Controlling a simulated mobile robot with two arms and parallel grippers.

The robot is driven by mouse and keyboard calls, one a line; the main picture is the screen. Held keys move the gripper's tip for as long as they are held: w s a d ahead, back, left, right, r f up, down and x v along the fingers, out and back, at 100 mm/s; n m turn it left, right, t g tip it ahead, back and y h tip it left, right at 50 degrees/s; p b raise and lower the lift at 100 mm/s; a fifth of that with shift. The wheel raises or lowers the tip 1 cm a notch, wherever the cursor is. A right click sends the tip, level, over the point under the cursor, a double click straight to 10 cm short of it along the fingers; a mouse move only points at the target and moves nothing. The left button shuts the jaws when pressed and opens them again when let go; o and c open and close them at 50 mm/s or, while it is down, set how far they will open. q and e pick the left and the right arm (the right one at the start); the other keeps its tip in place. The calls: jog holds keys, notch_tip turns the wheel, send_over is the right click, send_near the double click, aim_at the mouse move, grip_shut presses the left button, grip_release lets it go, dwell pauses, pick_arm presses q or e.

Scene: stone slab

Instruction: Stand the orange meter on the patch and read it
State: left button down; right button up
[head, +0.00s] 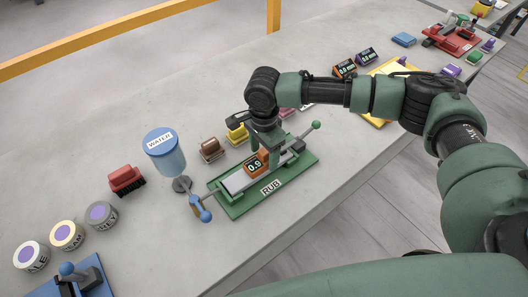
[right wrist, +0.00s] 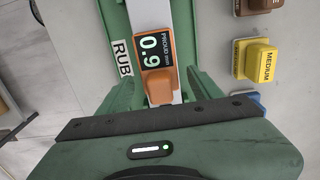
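The orange meter (head: 255,166) stands on the pale strip (head: 236,183) clamped in the green RUB fixture (head: 241,205). Its dark screen shows 0.9 in the head view. In the right wrist view the meter (right wrist: 156,55) reads "0.9", with "PROUD mm" beside it. My right gripper (right wrist: 163,88) is low over the fixture, its fingers either side of the meter's orange lower block, with a gap visible on the right side. It looks open. The patch under the meter is hidden. My left gripper is not in view.
A blue WATER pot (head: 167,158), a red brush (head: 126,180) and labelled round tins (head: 66,235) stand left of the fixture. A brown block (head: 211,149) and a yellow MEDIUM block (right wrist: 258,61) sit close behind it. The bench front is clear.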

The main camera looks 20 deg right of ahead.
aim_at(264, 151)
notch_tip(264, 151, up, 12)
jog(key=b, duration=0.2)
jog(key=shift+r, duration=0.15)
dwell(0.7)
